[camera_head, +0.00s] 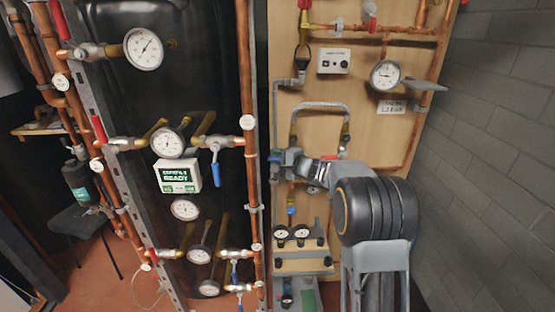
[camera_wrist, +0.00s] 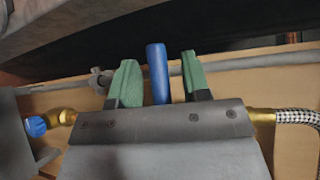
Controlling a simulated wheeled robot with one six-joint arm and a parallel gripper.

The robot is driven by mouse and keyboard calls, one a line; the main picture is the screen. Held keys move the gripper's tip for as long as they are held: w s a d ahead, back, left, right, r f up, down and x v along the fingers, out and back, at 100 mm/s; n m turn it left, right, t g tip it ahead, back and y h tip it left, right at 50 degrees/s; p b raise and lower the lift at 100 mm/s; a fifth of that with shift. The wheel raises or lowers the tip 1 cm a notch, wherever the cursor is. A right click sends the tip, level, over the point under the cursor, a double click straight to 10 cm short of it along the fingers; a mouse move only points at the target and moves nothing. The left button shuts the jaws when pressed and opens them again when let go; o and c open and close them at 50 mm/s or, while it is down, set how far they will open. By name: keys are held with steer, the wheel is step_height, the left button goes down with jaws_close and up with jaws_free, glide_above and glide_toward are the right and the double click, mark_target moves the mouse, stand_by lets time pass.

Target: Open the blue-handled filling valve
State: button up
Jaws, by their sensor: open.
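In the wrist view, the blue handle (camera_wrist: 157,72) stands upright between the two green fingertips of my gripper (camera_wrist: 160,80). The gripper is open, with a gap on each side of the handle. The handle's lower end and the valve body are hidden behind the gripper's dark plate. Brass fittings (camera_wrist: 262,116) show on both sides of that plate. In the head view, my gripper (camera_head: 284,160) is small at the wooden board, and I cannot make out its fingers. A small blue patch (camera_head: 273,158) shows beside it.
A braided hose (camera_wrist: 298,117) and a blue knob (camera_wrist: 36,126) flank my gripper. A grey pipe (camera_wrist: 240,62) runs behind the fingers. In the head view, a copper pipe (camera_head: 247,110) rises left of the board (camera_head: 365,130). Another blue lever (camera_head: 216,172) hangs further left.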

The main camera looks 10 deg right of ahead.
steer(key=shift+c, duration=0.3)
jaws_close()
